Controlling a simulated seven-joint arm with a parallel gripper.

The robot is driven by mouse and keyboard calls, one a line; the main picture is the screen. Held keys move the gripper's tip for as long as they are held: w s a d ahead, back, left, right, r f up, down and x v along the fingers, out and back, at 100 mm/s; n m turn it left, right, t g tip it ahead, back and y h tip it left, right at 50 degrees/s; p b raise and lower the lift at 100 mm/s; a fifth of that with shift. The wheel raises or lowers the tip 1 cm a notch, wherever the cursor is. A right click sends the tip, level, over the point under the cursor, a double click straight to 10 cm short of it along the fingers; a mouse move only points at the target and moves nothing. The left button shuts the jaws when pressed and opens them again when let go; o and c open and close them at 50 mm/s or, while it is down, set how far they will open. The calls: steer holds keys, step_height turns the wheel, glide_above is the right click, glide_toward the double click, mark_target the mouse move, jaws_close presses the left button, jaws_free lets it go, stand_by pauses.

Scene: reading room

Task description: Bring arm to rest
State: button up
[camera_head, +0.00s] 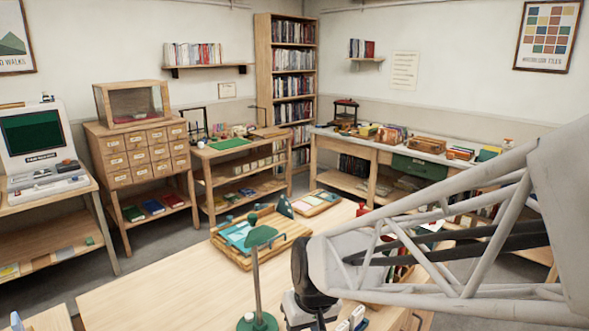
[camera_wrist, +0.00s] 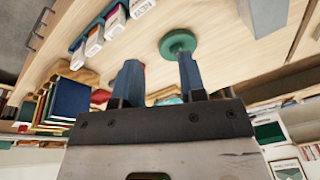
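My gripper (camera_wrist: 158,62) shows in the wrist view with two blue fingers standing apart. It is open, and I see nothing held between them. Past the fingers are the wooden tabletop (camera_wrist: 225,52) and a round green base (camera_wrist: 178,43), which lies beyond the right finger. In the head view my pale truss arm reaches in from the right over the near wooden table (camera_head: 150,290), ending in a dark joint low in the middle. The gripper itself cannot be made out in the head view.
On the near table stand a green lamp (camera_head: 257,280) close to my arm, a wooden tray (camera_head: 240,262) with teal items, and a smaller tray (camera_head: 317,203). The table's left part is clear. Labelled boxes (camera_wrist: 95,42) and upright books (camera_wrist: 68,108) show in the wrist view.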

steer(key=s+d+r+m+h, duration=0.1)
steer(key=s+d+r, duration=0.3)
steer(key=d, duration=0.4)
steer(key=s+d+r+m+t+h, duration=0.1)
steer(key=s+d+r+m, duration=0.2)
steer(key=s+d+r, duration=0.2)
steer(key=s+d, duration=0.2)
steer(key=d, duration=0.1)
steer(key=shift+s+d, duration=0.25)
steer(key=shift+d, duration=0.05)
